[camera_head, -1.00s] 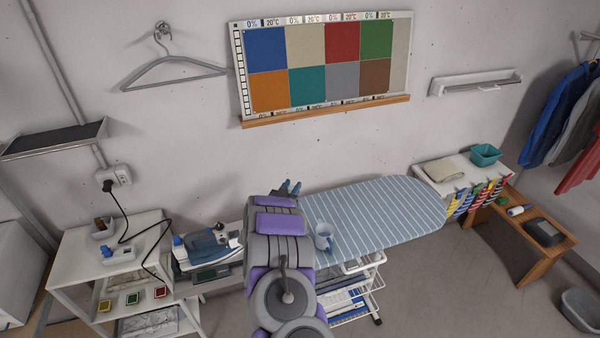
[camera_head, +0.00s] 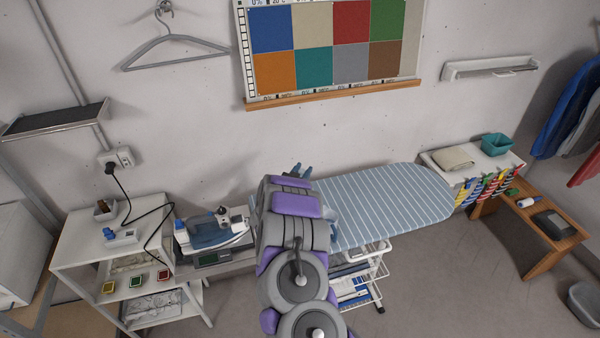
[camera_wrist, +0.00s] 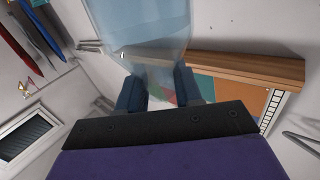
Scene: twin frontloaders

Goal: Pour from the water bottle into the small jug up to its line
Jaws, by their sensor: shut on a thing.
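My gripper (camera_wrist: 160,92) is shut on the water bottle (camera_wrist: 140,30), a see-through pale blue body between the two dark blue fingers in the wrist view. Its upper part is cut off by the frame edge, and I cannot tell its water level or mouth. In the head view my gripper (camera_head: 297,172) shows only as fingertips above my arm at the left end of the ironing board; the bottle is hidden there. The small jug (camera_head: 334,222), pale blue, stands on the board, mostly hidden behind my arm. Its line and any water in it cannot be seen.
The striped ironing board (camera_head: 400,205) is clear to the right. An iron (camera_head: 215,232) sits left of my arm, near a white shelf unit (camera_head: 85,240). A wire rack (camera_head: 358,285) stands under the board. A wooden bench (camera_head: 540,225) is at right.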

